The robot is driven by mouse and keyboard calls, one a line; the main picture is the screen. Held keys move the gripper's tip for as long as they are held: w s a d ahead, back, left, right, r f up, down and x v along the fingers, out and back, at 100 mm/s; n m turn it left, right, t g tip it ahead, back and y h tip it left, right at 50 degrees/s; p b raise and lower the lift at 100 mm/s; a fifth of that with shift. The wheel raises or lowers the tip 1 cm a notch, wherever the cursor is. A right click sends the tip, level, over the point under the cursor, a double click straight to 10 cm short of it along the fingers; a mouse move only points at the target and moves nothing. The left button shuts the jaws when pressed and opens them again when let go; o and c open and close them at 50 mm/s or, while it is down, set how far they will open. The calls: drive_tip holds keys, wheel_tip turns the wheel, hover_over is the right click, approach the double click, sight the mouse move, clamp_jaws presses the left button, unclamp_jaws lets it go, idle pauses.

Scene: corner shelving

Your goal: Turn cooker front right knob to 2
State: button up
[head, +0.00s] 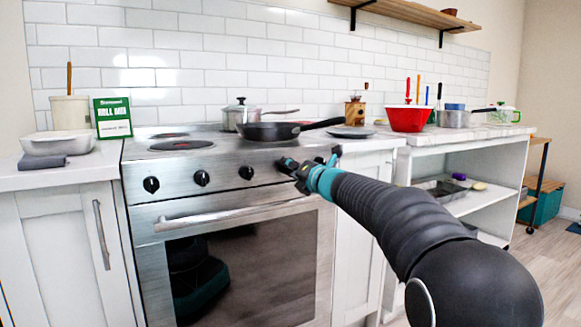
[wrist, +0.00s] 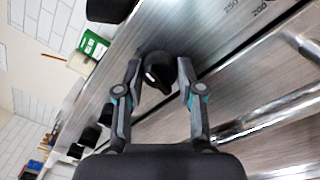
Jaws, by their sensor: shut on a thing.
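The steel cooker (head: 222,195) has a row of black knobs on its front panel; three of them, such as this one (head: 246,172), show left of my gripper (head: 287,166) in the head view.
The oven handle (head: 235,211) runs below the knobs. A black frying pan (head: 268,131) and a lidded pot (head: 240,114) stand on the hob. A red bowl (head: 408,118) is on the right counter. Open floor lies at the right.

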drive_tip(key=m+p, duration=0.2)
drive_tip(key=m, duration=0.3)
drive_tip(key=shift+m, duration=0.4)
drive_tip(key=m+p, duration=0.2)
drive_tip(key=m, duration=0.3)
drive_tip(key=shift+f+m+t, duration=0.1)
drive_tip(key=shift+m+t, duration=0.3)
drive_tip(key=shift+a+f+m+t+h+p, duration=0.1)
drive_tip(key=shift+m+t+h+p, duration=0.15)
drive_tip(key=shift+m+p, duration=1.7)
drive_tip(key=shift+a+f+m+t+h+p, duration=0.15)
drive_tip(key=shift+m+h+p, duration=0.35)
drive_tip(key=shift+m, duration=2.75)
drive_tip(key=shift+d+r, duration=0.1)
drive_tip(key=o, duration=1.1)
drive_tip(key=shift+o, duration=0.2)
drive_tip(key=shift+s, duration=0.1)
